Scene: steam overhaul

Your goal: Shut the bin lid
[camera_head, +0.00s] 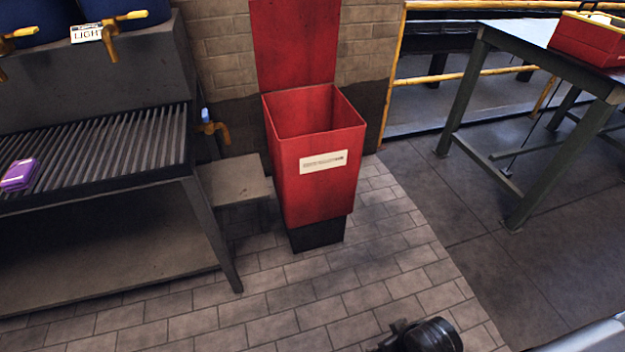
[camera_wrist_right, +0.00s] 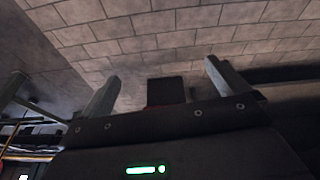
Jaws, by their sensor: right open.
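The red bin (camera_head: 318,180) stands upright on the tiled floor in the middle of the head view, on a black base and with a pale label on its front. Its top is open and the inside looks empty. Its red lid (camera_head: 294,42) stands raised behind the opening, its top cut off by the frame. In the right wrist view my right gripper (camera_wrist_right: 162,70) is open, with nothing between its fingers. Beyond them is a dark block with a sliver of red, apparently the bin's base (camera_wrist_right: 166,90). My left gripper is not in view.
A grey stand with a slatted top (camera_head: 95,150) is at the left, holding a purple item (camera_head: 18,174) under brass taps. A low step (camera_head: 235,182) adjoins the bin. A workbench (camera_head: 520,45) with a red crate (camera_head: 592,38) is at the right.

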